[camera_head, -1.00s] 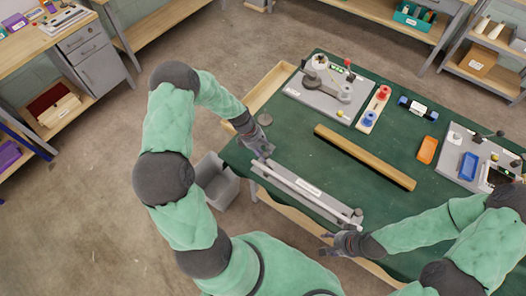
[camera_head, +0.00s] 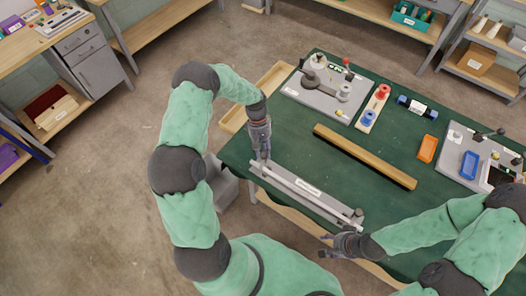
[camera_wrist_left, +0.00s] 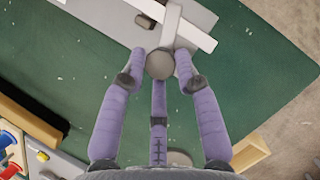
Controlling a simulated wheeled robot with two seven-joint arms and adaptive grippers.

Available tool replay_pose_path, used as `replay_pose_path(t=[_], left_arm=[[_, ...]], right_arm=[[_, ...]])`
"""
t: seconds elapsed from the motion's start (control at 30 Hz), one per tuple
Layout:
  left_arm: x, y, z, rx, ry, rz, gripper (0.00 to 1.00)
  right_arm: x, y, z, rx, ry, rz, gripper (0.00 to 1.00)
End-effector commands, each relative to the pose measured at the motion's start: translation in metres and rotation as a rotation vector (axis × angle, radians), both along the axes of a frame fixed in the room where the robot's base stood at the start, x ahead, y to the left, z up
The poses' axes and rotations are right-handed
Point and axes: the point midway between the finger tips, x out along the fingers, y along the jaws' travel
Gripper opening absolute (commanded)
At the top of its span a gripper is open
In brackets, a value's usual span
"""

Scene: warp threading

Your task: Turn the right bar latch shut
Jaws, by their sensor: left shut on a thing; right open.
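A long grey bar fixture (camera_head: 325,204) with a white label lies along the near edge of the green table. The right bar latch (camera_head: 358,213) is at its right end, with a dark round knob. My left gripper (camera_head: 262,158) points down at the fixture's left end. In the left wrist view its purple fingers close around a round grey knob (camera_wrist_left: 160,64), beside a pale latch arm (camera_wrist_left: 172,24) crossing the bar. My right gripper (camera_head: 327,246) is open and empty, off the table's near edge, left of and below the right latch.
A long wooden bar (camera_head: 365,157) lies behind the fixture. A plate with a lever and spools (camera_head: 322,88) stands at the back left, a blue tray (camera_head: 469,165) at the right. A grey bin (camera_head: 220,187) is below the table's left corner. Green table between is clear.

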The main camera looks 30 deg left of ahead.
Motion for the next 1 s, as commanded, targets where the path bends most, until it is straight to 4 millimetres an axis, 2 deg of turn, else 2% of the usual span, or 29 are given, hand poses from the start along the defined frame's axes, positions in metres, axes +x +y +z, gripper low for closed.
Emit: replay_pose_path(t=[0.4, 0.7, 1.0], left_arm=[[-0.0014, -0.0033, -0.0024, -0.003, 0.009, -0.296, 0.0], [-0.0014, -0.0034, -0.002, -0.003, 0.009, -0.384, 0.0], [-0.0016, -0.0034, -0.002, -0.004, 0.01, -0.397, 0.0]], right_arm=[[0.0, 0.0, -0.0075, 0.0, 0.0, 0.0, 0.53], [0.0001, 0.0, -0.0092, 0.0, 0.0, 0.0, 0.53], [0.0001, 0.0, -0.0092, 0.0, 0.0, 0.0, 0.53]])
